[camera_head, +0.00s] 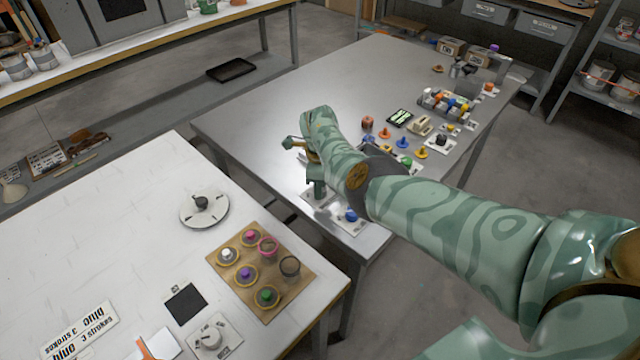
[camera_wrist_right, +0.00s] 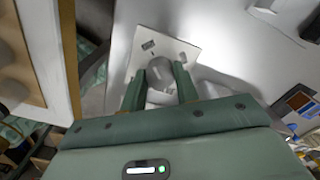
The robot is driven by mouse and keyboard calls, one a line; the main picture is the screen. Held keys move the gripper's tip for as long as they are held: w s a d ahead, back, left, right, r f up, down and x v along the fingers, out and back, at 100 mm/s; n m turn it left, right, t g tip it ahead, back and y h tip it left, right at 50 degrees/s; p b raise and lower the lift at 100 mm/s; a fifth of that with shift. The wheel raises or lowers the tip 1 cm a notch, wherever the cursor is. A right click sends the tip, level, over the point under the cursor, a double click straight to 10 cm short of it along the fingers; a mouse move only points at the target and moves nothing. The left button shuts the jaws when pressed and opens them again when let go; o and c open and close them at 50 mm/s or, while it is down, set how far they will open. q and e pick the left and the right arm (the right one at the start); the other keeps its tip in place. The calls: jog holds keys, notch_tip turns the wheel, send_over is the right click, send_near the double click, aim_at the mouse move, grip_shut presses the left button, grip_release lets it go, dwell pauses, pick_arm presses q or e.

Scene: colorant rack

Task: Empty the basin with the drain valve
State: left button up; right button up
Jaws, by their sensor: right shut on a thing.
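My right gripper (camera_head: 317,188) reaches down to the near end of the metal table. In the wrist view its two fingers are closed around a round grey knob (camera_wrist_right: 160,72), one on each side. The knob sits on a white plate (camera_wrist_right: 178,47) with small dark labels; the print is too small to read. I take this knob to be the drain valve, but cannot confirm it. A blue knob (camera_head: 351,215) on another white plate stands just right of the gripper. I cannot make out the basin for certain; my right arm covers part of the table. My left gripper is out of view.
Colored pieces stand beyond my forearm, with a bottle rack (camera_head: 446,103) further back. The white table (camera_head: 110,215) at left holds a round dial (camera_head: 204,209) and a brown board (camera_head: 225,262) of colored pots. The metal table's left part is clear.

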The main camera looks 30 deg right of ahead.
dwell(0.3)
jog(key=o, duration=1)
jog(key=shift+c, duration=0.2)
notch_tip(320, 180, up, 16)
jog(key=p, duration=0.9)
jog(key=shift+r, duration=0.2)
jog(key=shift+d, duration=0.1)
